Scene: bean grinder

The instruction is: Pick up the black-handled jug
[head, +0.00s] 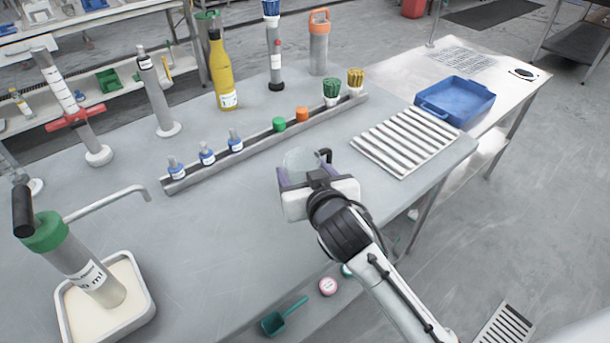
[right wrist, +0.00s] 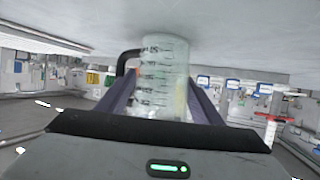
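A clear jug with dark scale marks (head: 299,158) and a black handle (head: 326,155) stands on the grey table near its front edge. My right gripper (head: 304,172) is at the jug, with one purple finger on each side of it. In the right wrist view the jug (right wrist: 164,72) sits between the two fingers, its handle (right wrist: 124,60) at the left, outside the finger gap. The fingers are apart; I cannot tell whether they touch the jug's wall. The jug shows no lift off the table. My left gripper is not in view.
A grey rack (head: 255,148) with small bottles and caps lies behind the jug. A slatted drain (head: 408,140) and a blue tray (head: 457,101) are to the right. A green-topped pump (head: 75,262) stands in a white tub at the left. The table left of the jug is clear.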

